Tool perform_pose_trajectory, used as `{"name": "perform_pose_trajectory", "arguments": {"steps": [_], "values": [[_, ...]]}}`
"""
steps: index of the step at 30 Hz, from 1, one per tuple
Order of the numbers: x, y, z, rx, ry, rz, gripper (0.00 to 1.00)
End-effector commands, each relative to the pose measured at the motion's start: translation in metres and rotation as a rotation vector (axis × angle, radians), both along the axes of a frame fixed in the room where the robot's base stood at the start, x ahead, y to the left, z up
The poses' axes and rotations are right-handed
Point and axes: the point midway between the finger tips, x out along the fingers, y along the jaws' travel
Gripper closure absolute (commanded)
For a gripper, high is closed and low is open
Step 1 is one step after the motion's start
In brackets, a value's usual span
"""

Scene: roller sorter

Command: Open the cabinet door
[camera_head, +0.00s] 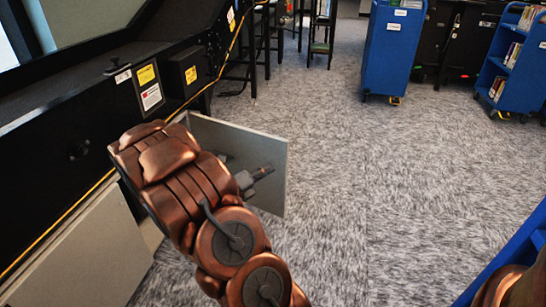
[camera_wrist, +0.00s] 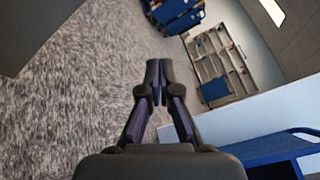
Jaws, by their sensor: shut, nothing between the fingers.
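A light grey cabinet door (camera_head: 262,150) stands swung out from the low cabinet under the black machine, at a wide angle to its front.
Another light grey panel (camera_head: 90,255) lies along the cabinet front at lower left. The black machine (camera_head: 75,150) runs along the left. Blue carts (camera_head: 392,50) stand at the back, and a blue edge (camera_head: 505,255) is close at lower right. Carpet (camera_head: 345,170) between is clear.

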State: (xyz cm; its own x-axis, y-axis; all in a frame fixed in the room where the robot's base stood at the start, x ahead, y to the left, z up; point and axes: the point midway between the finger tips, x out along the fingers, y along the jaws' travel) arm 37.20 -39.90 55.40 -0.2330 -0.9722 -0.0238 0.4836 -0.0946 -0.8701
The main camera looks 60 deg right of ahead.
Motion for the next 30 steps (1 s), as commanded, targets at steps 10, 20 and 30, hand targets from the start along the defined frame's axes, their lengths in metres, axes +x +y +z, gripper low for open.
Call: {"name": "perform_pose_trajectory", "arguments": {"steps": [10,20,30], "values": [[0.069,-0.026,-0.071,0.018,0.445,0.26,1.0],[0.082,-0.04,-0.087,0.02,0.518,0.307,1.0],[0.085,-0.096,-0.088,0.02,0.513,0.303,1.0]]}}
